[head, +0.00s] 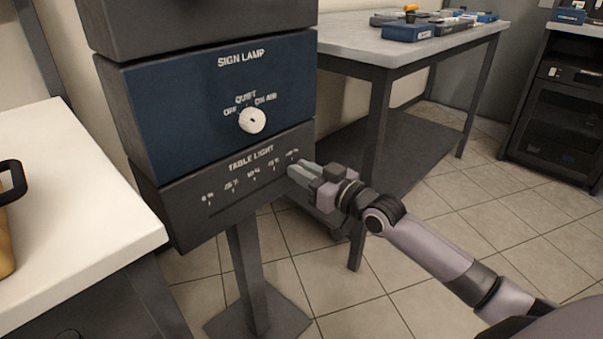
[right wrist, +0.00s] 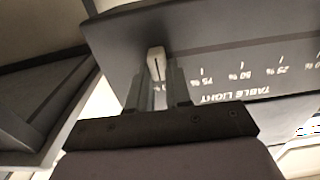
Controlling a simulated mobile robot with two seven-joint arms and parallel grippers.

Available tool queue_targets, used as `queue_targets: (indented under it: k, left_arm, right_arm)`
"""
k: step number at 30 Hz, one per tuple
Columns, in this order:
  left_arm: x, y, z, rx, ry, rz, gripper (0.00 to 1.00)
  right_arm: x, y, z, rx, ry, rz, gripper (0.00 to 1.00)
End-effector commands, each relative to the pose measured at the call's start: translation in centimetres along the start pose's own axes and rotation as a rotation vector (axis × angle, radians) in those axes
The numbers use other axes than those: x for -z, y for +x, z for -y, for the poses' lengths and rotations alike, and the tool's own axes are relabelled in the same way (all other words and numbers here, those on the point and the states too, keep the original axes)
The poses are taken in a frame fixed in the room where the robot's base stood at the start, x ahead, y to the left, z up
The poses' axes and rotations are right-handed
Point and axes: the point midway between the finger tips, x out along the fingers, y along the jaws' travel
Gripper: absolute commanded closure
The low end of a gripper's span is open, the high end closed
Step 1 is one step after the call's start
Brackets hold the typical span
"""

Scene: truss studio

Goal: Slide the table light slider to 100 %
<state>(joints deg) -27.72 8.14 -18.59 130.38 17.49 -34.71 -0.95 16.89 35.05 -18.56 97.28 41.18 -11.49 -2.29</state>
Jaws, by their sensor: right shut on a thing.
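The dark table light panel (head: 235,192) carries a row of percent labels, from 0 at the left to 100 at the right. My right gripper (head: 302,176) is at the right end of this row, just below the 100 % label. In the right wrist view the pale slider knob (right wrist: 156,62) stands between the fingertips of my right gripper (right wrist: 156,86), which are shut on it. There the knob lines up with the partly covered end label, past 75 %. In the head view the gripper hides the knob. My left gripper is not in view.
The blue sign lamp panel (head: 190,105) with a white round knob (head: 252,120) is directly above. A grey workbench (head: 400,45) with several items stands behind at the right. A white tabletop (head: 90,190) is close at the left. Tiled floor is open at the right.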

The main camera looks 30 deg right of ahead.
Motion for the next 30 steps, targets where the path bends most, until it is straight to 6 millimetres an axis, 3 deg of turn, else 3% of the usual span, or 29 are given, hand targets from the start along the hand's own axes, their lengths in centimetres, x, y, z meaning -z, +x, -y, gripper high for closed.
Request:
queue_targets:
  k: [10,11,13,23,30]
  left_arm:
    - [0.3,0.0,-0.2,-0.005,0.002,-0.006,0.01]
    - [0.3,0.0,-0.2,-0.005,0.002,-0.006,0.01]
    - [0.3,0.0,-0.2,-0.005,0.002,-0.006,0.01]
    - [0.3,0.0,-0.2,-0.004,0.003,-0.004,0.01]
    - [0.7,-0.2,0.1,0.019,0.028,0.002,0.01]
  right_arm:
    - [0.1,0.0,-0.7,-0.011,-0.004,-0.001,1.00]
    - [0.1,0.0,-0.7,-0.012,-0.004,-0.001,0.78]
    - [0.2,0.0,-0.7,-0.012,-0.004,-0.001,0.55]
    - [0.1,-0.1,-0.4,-0.007,-0.002,0.000,0.55]
    - [0.2,-2.2,-0.4,-0.007,-0.002,0.002,0.55]
